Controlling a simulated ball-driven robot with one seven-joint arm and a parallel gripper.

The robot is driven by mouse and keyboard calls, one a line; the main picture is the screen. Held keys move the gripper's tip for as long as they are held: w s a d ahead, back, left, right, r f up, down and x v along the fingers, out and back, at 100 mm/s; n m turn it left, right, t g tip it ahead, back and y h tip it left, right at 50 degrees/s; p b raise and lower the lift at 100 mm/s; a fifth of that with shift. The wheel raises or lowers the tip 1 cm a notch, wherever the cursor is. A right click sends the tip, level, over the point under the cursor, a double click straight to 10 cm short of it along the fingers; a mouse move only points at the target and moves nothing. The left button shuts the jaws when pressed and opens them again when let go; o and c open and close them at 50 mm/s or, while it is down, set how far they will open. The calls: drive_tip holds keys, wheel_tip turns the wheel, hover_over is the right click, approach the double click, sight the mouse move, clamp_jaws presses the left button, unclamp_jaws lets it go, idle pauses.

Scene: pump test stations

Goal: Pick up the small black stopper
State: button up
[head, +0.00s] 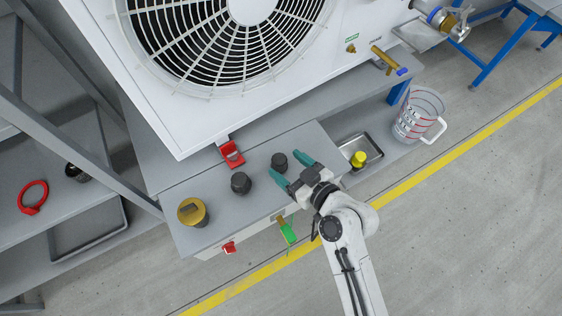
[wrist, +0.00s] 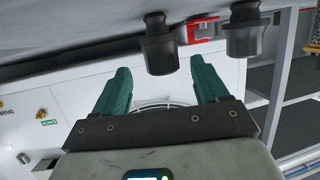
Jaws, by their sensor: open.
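Two black stoppers stand upright on the grey bench top in the head view. The smaller black stopper (head: 279,162) is to the right, and the larger black stopper (head: 241,183) is to its left. My gripper (head: 289,168) is open and empty, with its green fingers pointing toward the smaller stopper. In the wrist view, which shows the bench at the top, the smaller stopper (wrist: 160,45) appears between and beyond my gripper's open fingers (wrist: 160,82). The larger stopper (wrist: 243,32) is to the right, outside the fingers. Neither stopper is visibly gripped.
A brass-coloured cap (head: 193,211) stands at the bench's left end. A red clip (head: 231,154) is behind the stoppers, below the large fan unit (head: 305,98). A yellow-topped piece (head: 358,158) is in a metal tray on the right, near a clear jug (head: 418,115).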

sight(274, 156)
drive_tip(key=shift+x, duration=2.75)
drive_tip(key=shift+s+a, duration=0.1)
drive_tip(key=shift+a, duration=0.05)
drive_tip(key=c, duration=0.9)
drive_tip(key=shift+r, duration=0.1)
